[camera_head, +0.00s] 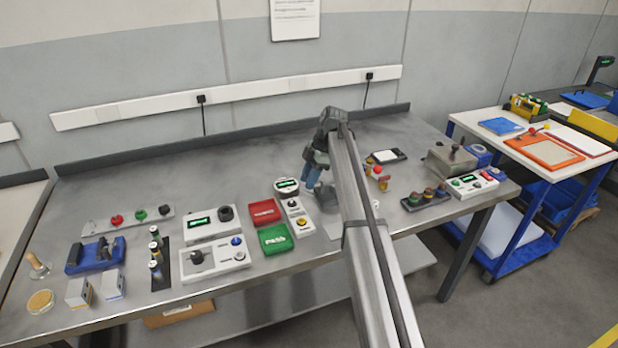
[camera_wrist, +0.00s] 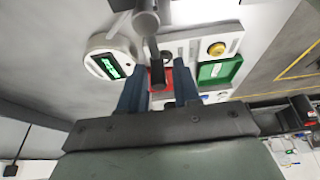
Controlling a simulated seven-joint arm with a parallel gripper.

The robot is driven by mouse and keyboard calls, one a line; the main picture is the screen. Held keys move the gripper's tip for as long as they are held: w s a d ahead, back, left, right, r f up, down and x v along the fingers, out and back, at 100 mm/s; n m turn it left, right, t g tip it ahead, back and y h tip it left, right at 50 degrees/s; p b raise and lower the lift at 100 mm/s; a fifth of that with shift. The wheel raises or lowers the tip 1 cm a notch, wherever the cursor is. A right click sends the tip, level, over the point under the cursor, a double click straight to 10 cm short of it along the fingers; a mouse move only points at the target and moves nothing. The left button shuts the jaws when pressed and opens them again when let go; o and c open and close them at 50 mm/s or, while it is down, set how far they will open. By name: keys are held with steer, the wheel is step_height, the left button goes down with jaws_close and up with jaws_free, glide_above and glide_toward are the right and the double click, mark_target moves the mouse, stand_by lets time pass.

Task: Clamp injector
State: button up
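My gripper (camera_wrist: 161,76) shows in the wrist view with its two blue fingers apart. A grey metal lever with a black tip (camera_wrist: 157,73) shows between or just beyond the fingers, with red visible to its right. The lever runs down from a grey cylindrical part (camera_wrist: 146,22) at the top edge. I cannot tell for sure whether this part is the injector or its clamp. In the head view my gripper (camera_head: 312,182) is low over the bench, right of a round gauge with a green display (camera_head: 287,187). My arm hides the bench behind it.
The round gauge (camera_wrist: 110,67) is close left of the fingers. A button panel (camera_head: 298,216), red tray (camera_head: 264,211) and green tray (camera_head: 275,239) stand left of my gripper. A phone-like device (camera_head: 386,157) and small red-and-yellow parts (camera_head: 382,181) stand right. The back of the bench is clear.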

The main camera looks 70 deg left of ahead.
steer(key=shift+o, duration=0.7)
steer(key=v, duration=1.4)
steer(key=shift+w+f, duration=0.1)
